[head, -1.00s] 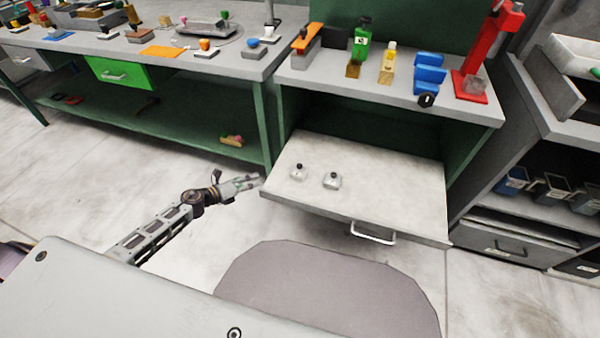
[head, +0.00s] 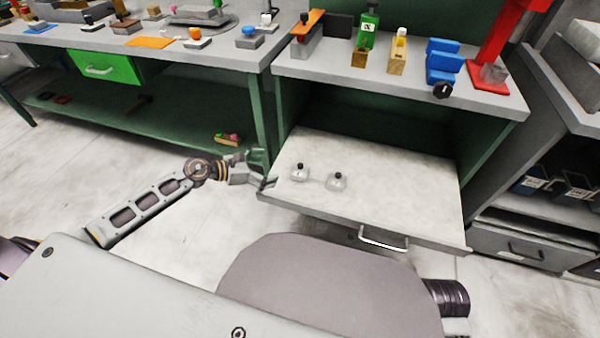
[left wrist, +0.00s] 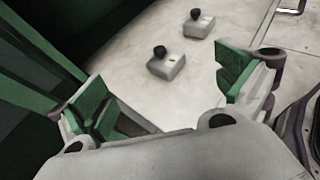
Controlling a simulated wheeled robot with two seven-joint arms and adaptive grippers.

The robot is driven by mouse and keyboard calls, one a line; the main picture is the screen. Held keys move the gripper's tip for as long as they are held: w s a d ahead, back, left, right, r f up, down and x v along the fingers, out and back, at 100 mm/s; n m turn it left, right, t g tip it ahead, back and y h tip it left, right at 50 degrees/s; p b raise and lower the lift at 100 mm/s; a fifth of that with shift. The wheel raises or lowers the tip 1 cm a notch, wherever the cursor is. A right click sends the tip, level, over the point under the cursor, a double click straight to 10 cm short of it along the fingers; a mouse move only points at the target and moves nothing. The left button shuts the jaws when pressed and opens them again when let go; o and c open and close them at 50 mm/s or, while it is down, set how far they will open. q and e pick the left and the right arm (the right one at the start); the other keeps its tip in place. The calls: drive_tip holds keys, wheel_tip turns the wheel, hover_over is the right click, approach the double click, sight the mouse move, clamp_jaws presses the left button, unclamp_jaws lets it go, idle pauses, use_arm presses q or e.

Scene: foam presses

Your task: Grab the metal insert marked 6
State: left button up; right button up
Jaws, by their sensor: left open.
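Two small metal inserts with black knobs lie in the open drawer (head: 400,205). The left insert (head: 299,174) is nearer my left gripper; the right insert (head: 338,182) lies just beside it. In the left wrist view, the nearer insert (left wrist: 167,67) sits ahead, between the open fingers, and the other insert (left wrist: 199,26) lies farther off. Their number marks are too small to read. My left gripper (head: 264,170) is open and empty at the drawer's left edge; it also shows in the left wrist view (left wrist: 165,95). My right gripper is not in view.
The bench top above the drawer holds a green bottle (head: 368,30), a yellow bottle (head: 399,52), a blue holder (head: 443,62) and a red press (head: 495,60). The green bench frame stands close to my left gripper. The drawer's right half is clear.

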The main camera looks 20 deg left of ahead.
sight(300, 165)
use_arm(q)
drive_tip(key=shift+w, duration=0.1)
drive_tip(key=shift+b+x, duration=0.4)
drive_tip(key=shift+x, duration=2.6)
drive_tip(key=shift+b+x, duration=0.3)
drive_tip(key=shift+x, duration=0.85)
drive_tip(key=shift+d, duration=0.1)
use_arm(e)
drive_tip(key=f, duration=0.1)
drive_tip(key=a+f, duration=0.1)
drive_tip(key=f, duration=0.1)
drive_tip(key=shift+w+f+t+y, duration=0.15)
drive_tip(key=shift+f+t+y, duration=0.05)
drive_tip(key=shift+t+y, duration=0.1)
use_arm(q)
drive_tip(key=shift+f, duration=0.1)
